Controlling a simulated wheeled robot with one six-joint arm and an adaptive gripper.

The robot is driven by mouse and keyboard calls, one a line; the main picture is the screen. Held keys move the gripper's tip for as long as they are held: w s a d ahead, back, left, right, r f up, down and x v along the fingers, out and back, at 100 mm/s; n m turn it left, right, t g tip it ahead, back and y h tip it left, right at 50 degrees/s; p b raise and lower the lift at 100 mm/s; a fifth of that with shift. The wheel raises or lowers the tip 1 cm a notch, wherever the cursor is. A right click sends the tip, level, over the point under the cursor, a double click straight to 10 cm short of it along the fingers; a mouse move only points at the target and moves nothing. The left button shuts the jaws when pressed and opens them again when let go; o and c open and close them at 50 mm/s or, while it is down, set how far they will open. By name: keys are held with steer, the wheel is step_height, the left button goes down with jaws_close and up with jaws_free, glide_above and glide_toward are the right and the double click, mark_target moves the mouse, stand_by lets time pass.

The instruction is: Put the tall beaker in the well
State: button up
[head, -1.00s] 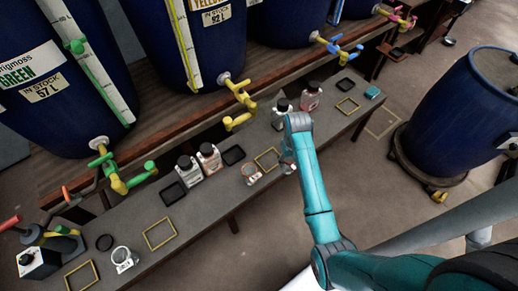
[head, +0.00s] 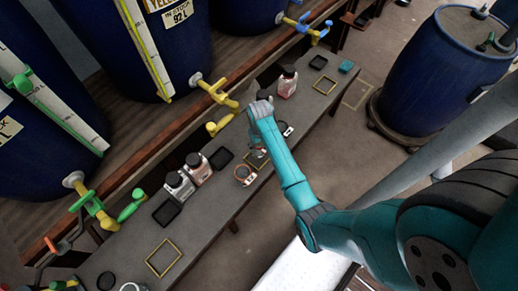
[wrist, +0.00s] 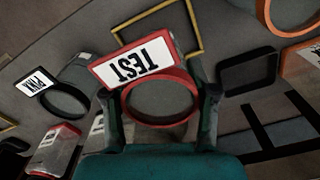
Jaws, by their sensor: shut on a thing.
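My gripper (wrist: 160,112) is shut on a clear beaker (wrist: 162,92) with a red rim and a white label reading TEST. In the head view the held beaker (head: 256,158) is partly hidden by my arm, above or beside a yellow square outline on the bench. An orange-rimmed beaker (head: 245,175) stands just left of it. A dark-rimmed vessel labelled PINK (wrist: 65,100) is left in the wrist view. I cannot tell from the frames which marked square or dark square frame is the well, nor whether the held beaker touches the bench.
The narrow bench (head: 222,203) carries bottles (head: 199,167), dark square pads (head: 168,212) and another yellow outline (head: 164,257). Yellow taps (head: 218,95) of the blue vats overhang its back edge. A blue barrel (head: 430,75) stands right, on the floor.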

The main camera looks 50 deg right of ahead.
steer(key=shift+f, duration=1.7)
steer(key=o, duration=1.1)
steer(key=shift+f, duration=0.1)
steer(key=shift+o, duration=0.3)
